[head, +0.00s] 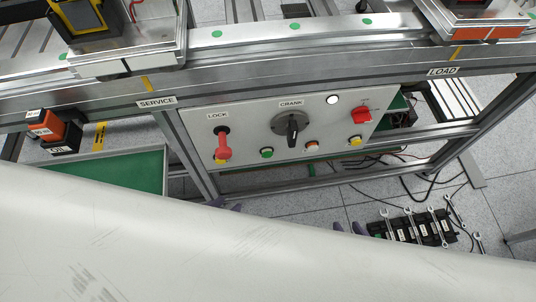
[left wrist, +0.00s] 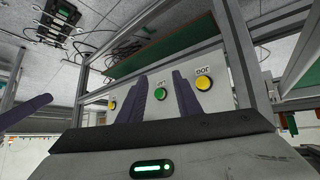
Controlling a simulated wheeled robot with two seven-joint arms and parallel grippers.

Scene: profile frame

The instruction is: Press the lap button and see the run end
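No button label reads as lap in the head view. In the left wrist view the panel is upside down, with a green button (left wrist: 160,94) showing between my fingers and a yellow one (left wrist: 203,83) to their right. My left gripper (head: 227,206) is open and empty, below the panel. A large pale arm part hides the rest of both.
The panel also has a red LOCK handle (head: 223,145), a black CRANK knob (head: 292,128), a white lamp (head: 333,99) and a red switch (head: 361,115). Metal frame posts flank it. A green shelf (head: 130,172) lies left; a wrench rack (head: 415,228) and cables lie on the floor right.

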